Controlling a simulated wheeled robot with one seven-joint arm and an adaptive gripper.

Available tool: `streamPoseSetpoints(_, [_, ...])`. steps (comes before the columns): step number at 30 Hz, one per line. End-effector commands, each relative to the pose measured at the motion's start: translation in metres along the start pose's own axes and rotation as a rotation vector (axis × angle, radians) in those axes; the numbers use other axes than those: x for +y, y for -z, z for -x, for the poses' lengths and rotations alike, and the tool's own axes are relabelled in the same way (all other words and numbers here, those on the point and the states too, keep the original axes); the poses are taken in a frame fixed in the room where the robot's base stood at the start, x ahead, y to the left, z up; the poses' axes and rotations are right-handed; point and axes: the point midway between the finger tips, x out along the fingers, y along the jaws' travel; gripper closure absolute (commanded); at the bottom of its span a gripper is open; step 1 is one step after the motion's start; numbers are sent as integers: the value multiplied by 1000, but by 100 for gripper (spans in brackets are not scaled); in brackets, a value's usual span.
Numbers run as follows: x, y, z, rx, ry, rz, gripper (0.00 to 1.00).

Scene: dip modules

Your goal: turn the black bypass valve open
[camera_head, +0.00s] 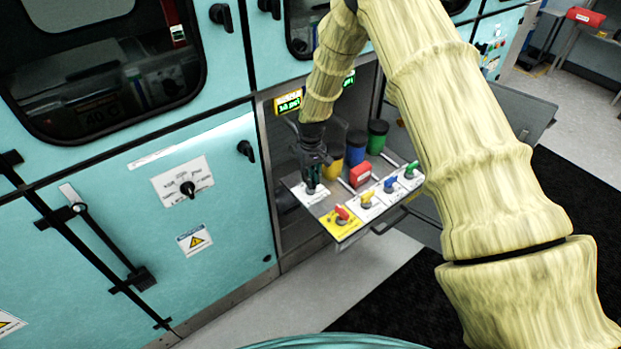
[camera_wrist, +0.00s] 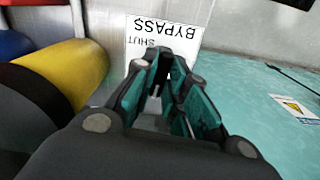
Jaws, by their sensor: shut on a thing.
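The white bypass label (camera_wrist: 165,35) shows beyond the fingertips in the wrist view, upside down, with the words BYPASS and SHUT. In the head view its white plate (camera_head: 298,190) lies at the left end of the valve shelf. My gripper (camera_head: 312,186) reaches down onto this plate, and its fingers (camera_wrist: 172,72) show in the wrist view in front of the label. The fingers are closed in on the black bypass valve. The valve itself is almost wholly hidden by the fingers, so I cannot tell its angle.
Red, blue and green valve handles (camera_head: 342,212) (camera_head: 390,184) (camera_head: 411,169) stand on the shelf to the right. A red block (camera_head: 360,174) and yellow, blue and green canisters (camera_head: 333,160) (camera_head: 356,148) (camera_head: 377,136) stand behind. A teal cabinet wall (camera_head: 225,215) is close on the left.

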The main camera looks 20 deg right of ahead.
Motion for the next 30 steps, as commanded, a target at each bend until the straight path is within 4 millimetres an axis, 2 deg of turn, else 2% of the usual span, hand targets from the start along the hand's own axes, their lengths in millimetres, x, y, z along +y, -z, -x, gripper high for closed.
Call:
streamPoseSetpoints(9, [1, 0, 0, 1, -1, 126, 100])
streamPoseSetpoints(26, [1, 0, 0, 0, -1, 153, 100])
streamPoseSetpoints(27, [1, 0, 0, 0, -1, 153, 78])
streamPoseSetpoints(30, [0, 0, 0, 0, -1, 153, 64])
